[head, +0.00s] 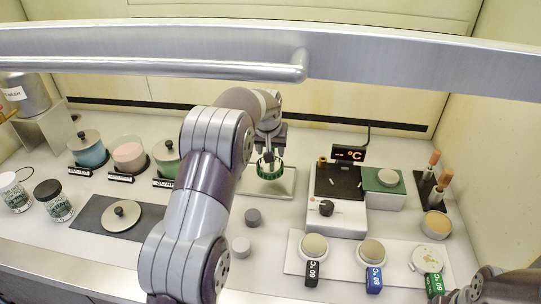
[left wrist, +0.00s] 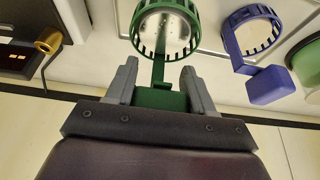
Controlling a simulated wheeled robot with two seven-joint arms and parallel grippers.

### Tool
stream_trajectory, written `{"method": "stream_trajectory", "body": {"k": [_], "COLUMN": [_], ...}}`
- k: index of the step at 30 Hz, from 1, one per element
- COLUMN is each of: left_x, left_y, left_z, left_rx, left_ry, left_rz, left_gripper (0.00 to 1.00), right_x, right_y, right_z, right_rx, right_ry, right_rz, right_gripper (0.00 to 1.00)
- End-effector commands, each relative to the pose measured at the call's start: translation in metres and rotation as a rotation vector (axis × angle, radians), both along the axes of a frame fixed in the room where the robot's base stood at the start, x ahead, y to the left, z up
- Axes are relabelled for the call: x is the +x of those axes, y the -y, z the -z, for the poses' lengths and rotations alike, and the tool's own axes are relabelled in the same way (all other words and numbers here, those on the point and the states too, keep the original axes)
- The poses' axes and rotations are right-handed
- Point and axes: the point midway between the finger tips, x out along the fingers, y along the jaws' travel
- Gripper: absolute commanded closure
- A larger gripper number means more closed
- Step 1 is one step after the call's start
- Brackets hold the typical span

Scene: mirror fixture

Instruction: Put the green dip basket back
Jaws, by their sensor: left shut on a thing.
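The green dip basket (head: 270,173) is a toothed ring with a handle, over the pale tray (head: 285,186) behind my forearm. In the left wrist view the basket (left wrist: 165,32) extends away from my left gripper (left wrist: 160,85), whose fingers are shut on its green handle block. My left gripper (head: 270,143) points down in the head view. I cannot tell whether the basket touches the tray. A blue dip basket (left wrist: 250,30) lies on the tray beside it in the left wrist view; my arm hides it in the head view. Of my right arm, only links show at the lower right corner.
Blue (head: 88,152), pink (head: 128,156) and green (head: 166,160) beakers stand left of my arm. A hotplate (head: 338,215) with a display (head: 348,153) stands right of the tray. Round pale dishes with tags stand on a front-right board. A metal bar crosses above.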

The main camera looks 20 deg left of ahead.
Motion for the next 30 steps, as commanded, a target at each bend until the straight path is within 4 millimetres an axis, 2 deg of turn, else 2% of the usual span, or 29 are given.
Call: {"method": "stream_trajectory", "body": {"k": [3, 10, 21, 22, 24, 30], "left_x": [0.007, 0.007, 0.007, 0.007, 0.007, 0.007], "left_y": [-0.004, -0.004, -0.004, -0.004, -0.004, -0.004], "left_z": [0.007, 0.043, 0.049, 0.049, 0.049, 0.049], "left_rx": [0.000, 0.000, 0.001, 0.001, 0.001, 0.000], "left_ry": [-0.001, 0.000, 0.001, 0.001, 0.001, 0.000], "left_rz": [0.000, 0.001, 0.001, 0.001, 0.001, 0.001], "left_gripper": [0.88, 0.88, 0.88, 0.41, 0.22, 0.22], "right_x": [0.000, 0.000, 0.000, 0.000, 0.000, 0.000], "right_y": [0.000, 0.000, 0.000, 0.000, 0.000, 0.000], "right_z": [-0.004, -0.009, -0.006, -0.007, -0.007, -0.007], "right_rx": [0.000, 0.000, 0.000, 0.000, 0.000, 0.000], "right_ry": [0.000, 0.000, 0.000, 0.000, 0.000, 0.000], "right_rz": [0.000, 0.000, 0.000, 0.000, 0.000, 0.000], "right_gripper": [0.50, 0.50, 0.50, 0.50, 0.50, 0.50]}}
